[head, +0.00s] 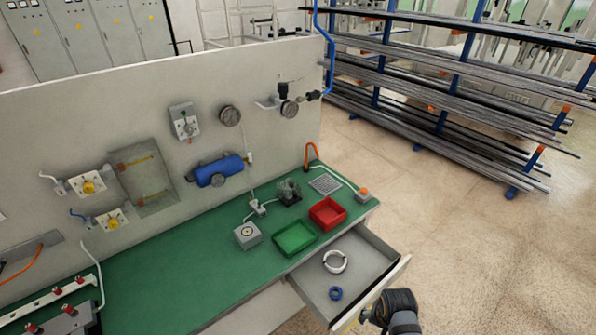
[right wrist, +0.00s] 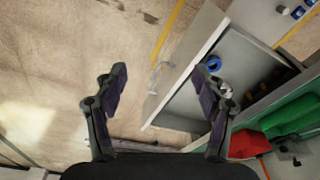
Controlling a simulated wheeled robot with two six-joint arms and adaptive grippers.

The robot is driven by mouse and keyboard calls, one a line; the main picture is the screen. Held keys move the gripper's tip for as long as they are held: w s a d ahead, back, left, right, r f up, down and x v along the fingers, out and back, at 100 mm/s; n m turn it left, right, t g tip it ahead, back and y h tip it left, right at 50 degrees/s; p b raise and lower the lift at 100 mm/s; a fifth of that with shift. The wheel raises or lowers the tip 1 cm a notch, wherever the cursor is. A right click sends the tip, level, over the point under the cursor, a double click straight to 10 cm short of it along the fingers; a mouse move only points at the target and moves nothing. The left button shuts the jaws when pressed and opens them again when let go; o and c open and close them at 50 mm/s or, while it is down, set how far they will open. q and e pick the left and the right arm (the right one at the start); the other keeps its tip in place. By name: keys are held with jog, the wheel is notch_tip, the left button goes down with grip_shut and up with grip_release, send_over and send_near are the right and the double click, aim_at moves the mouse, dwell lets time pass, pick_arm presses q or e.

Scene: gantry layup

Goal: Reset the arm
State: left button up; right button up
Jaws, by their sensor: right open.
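My right gripper (right wrist: 160,84) is open, with its two dark fingers spread wide and nothing between them. In the right wrist view it hangs over the front edge of the open drawer (right wrist: 180,103) and the floor. In the head view my right arm shows only at the bottom edge, just outside the drawer front (head: 381,284). The drawer holds a white ring (head: 335,262) and a blue ring (head: 336,293); the blue ring also shows in the right wrist view (right wrist: 214,64). My left gripper is not in view.
The green workbench (head: 165,275) carries a green tray (head: 295,237), a red tray (head: 327,212) and a grey gauge box (head: 247,235). A panel (head: 280,150) with gauges and a blue cylinder (head: 219,171) stands behind. Open floor (head: 480,230) lies right, before a bar rack (head: 440,120).

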jog(key=s+d+r+n+t, duration=0.2)
jog(key=s+r+n, duration=0.5)
jog(key=r, duration=0.4)
jog(key=s+d+f+b, duration=0.1)
jog(key=f+b, duration=0.2)
jog(key=f, duration=0.9)
jog(key=s+d+f+g+b, duration=0.1)
jog(key=f+b, duration=0.2)
jog(key=f, duration=0.9)
jog(key=s+d+f+b, duration=0.1)
jog(key=s+f+b, duration=0.1)
jog(key=f, duration=1)
pick_arm(q)
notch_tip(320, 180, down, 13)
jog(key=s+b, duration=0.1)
jog(key=b, duration=0.4)
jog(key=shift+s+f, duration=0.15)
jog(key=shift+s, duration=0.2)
pick_arm(e)
jog(key=s+f+m+g, duration=0.1)
jog(key=s+f, duration=1.6)
jog(key=f, duration=0.1)
jog(key=shift+d+f, duration=0.25)
jog(key=shift+d, duration=0.05)
